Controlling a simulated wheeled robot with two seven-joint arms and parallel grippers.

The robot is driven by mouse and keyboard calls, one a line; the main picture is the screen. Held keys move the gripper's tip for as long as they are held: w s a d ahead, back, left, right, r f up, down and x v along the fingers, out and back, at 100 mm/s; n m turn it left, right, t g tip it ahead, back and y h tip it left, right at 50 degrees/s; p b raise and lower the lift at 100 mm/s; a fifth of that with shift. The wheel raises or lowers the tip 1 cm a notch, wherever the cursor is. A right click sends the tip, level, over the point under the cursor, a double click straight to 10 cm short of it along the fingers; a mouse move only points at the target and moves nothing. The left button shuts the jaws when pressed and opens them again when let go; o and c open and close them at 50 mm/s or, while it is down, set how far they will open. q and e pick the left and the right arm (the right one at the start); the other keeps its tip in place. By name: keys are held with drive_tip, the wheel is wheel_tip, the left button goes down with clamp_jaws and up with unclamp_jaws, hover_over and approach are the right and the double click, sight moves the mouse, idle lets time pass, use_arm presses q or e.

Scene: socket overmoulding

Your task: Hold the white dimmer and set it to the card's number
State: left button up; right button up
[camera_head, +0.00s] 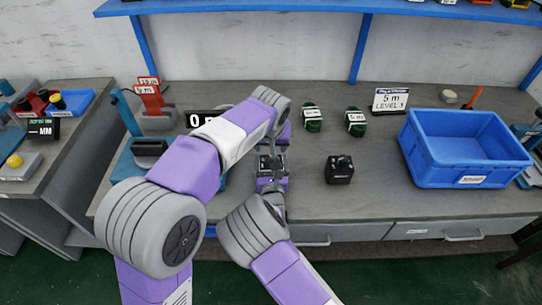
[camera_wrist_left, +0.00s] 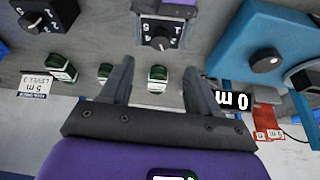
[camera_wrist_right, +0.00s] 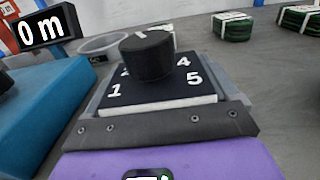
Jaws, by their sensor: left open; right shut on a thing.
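The white dimmer (camera_wrist_right: 160,104) has a black top with printed numbers and a round black knob (camera_wrist_right: 147,54). My right gripper (camera_head: 271,180) is shut on it; it also shows upside down in the left wrist view (camera_wrist_left: 158,30). The number the knob points to cannot be read surely. My left gripper (camera_wrist_left: 158,75) is open and empty, with the dimmer beyond its fingertips and apart from them. In the head view my left wrist partly covers this area. The card (camera_head: 390,99) reads "5 m LEVEL 3" and stands at the back of the bench.
A black dimmer (camera_head: 339,170) stands right of the held one. Green coils (camera_head: 312,118) lie behind it. A blue crate (camera_head: 465,178) is at right. A display reading "0 m" (camera_wrist_right: 40,30) and a teal machine (camera_wrist_left: 258,50) stand to the left.

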sight(270, 156)
use_arm(q)
drive_tip(key=x, duration=1)
drive_tip(key=c, duration=1.1)
drive_tip(key=shift+o, duration=0.2)
drive_tip(key=m+h, duration=0.1)
drive_tip(key=m, duration=0.3)
drive_tip(key=shift+a+m+h, duration=0.25)
drive_tip(key=shift+m+h, duration=0.05)
drive_tip(key=shift+h, duration=0.1)
drive_tip(key=shift+g, duration=0.3)
drive_tip(key=o, duration=1.1)
drive_tip(key=shift+c, duration=0.2)
